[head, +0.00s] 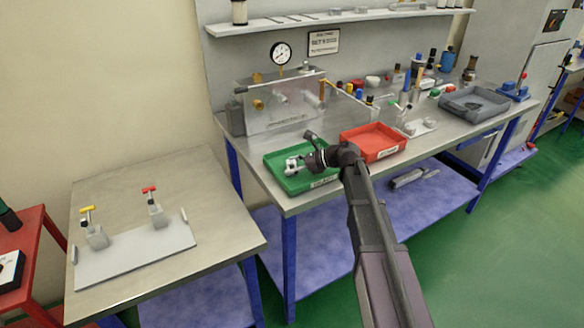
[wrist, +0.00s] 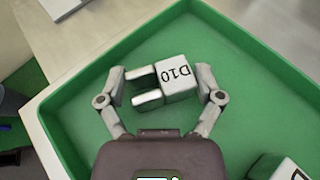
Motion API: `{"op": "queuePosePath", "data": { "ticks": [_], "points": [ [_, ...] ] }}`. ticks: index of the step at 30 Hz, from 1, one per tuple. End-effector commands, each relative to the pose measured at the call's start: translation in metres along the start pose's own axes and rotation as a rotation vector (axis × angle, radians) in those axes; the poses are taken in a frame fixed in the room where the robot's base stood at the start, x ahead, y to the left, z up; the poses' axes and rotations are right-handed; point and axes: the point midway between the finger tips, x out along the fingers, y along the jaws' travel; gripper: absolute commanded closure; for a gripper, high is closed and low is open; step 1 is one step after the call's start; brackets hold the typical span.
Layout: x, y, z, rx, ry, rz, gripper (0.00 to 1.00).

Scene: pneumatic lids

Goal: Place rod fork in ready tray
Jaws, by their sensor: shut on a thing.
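The rod fork (wrist: 177,84) is a pale metal block marked D10 with two prongs pointing left in the wrist view. My gripper (wrist: 160,86) is shut on it, with one finger at each end. The green tray (wrist: 232,48) lies below and around it in the wrist view. In the head view my gripper (head: 306,158) is over the green tray (head: 276,157), which has a label on its front. I cannot tell whether the fork touches the tray floor.
A red tray (head: 372,141) stands right of the green one on the steel bench. A clear box (head: 283,103) with fittings is behind. A grey tray (head: 474,104) is farther right. A side table (head: 160,210) at left holds two valve-like parts.

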Motion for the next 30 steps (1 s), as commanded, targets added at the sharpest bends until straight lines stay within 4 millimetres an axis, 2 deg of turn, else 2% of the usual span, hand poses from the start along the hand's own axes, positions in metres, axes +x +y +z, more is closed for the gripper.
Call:
{"op": "queuePosePath", "data": {
  "ticks": [7, 8, 9, 26, 30],
  "points": [
    [0.0017, 0.0001, -0.0034, 0.000, 0.000, 0.000, 0.65],
    [0.0017, 0.0001, -0.0033, 0.000, 0.000, 0.000, 0.12],
    [0.0014, 0.0001, -0.0025, 0.000, 0.000, 0.000, 0.01],
    [0.0006, 0.0002, -0.0002, 0.000, 0.000, 0.001, 0.00],
    [-0.0067, 0.0003, 0.0016, 0.000, 0.000, 0.000, 0.00]
  ]
}}
